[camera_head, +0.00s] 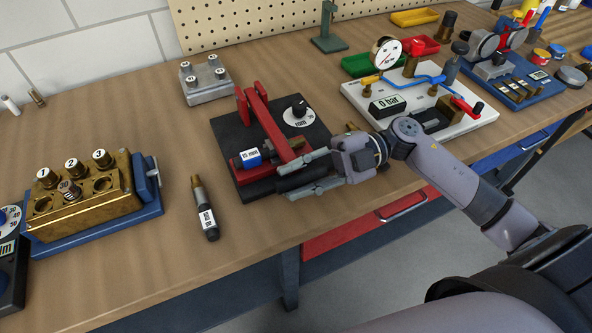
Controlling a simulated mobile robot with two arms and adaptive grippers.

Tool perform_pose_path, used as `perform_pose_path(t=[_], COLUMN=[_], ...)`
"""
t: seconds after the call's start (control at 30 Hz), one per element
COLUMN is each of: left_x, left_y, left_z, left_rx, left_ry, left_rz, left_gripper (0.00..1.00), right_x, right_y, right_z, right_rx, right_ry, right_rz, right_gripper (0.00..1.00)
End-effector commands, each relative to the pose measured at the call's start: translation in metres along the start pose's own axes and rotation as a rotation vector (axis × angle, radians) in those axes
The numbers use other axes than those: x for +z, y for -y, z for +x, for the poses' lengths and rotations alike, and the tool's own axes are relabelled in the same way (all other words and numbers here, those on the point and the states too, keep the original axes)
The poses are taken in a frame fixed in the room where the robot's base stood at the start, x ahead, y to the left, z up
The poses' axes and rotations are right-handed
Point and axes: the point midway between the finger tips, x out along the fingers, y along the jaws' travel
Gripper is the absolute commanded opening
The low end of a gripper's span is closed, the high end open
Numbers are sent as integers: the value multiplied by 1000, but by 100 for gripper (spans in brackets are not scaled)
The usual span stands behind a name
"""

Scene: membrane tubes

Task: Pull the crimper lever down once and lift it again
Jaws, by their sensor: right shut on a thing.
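The crimper is a black base plate (228,131) with a red frame and a red lever (265,118), near the middle of the table. The lever slants from the top of its frame toward the table's front edge. Its black grip (297,181) is at the front end, low over the front of the base. My right gripper (283,186) reaches in from the right and is shut on this grip, one finger on each side. A blue block labelled "15 mm" (251,158) sits in the crimper beside the lever. My left gripper is out of view.
A dark metal tube (205,212) lies left of the crimper. A brass block (85,208) on a blue base stands further left. A grey fixture (207,84) is behind. A white gauge board (470,125) stands right, close to my right arm.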

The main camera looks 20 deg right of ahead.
Motion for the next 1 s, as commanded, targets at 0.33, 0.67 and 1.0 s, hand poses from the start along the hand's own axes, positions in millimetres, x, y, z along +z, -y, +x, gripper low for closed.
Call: perform_pose_path(t=[0.33,0.67,1.0], left_x=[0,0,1], left_y=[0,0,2], left_z=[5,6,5], left_rx=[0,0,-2], left_ry=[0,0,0], left_rz=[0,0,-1], left_gripper=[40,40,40], right_x=[7,8,8], right_y=[14,14,11], right_z=[1,0,0], right_rx=[-12,-13,-8], right_ry=[-4,-1,4], right_rz=[31,30,22], right_gripper=[0,32,40])
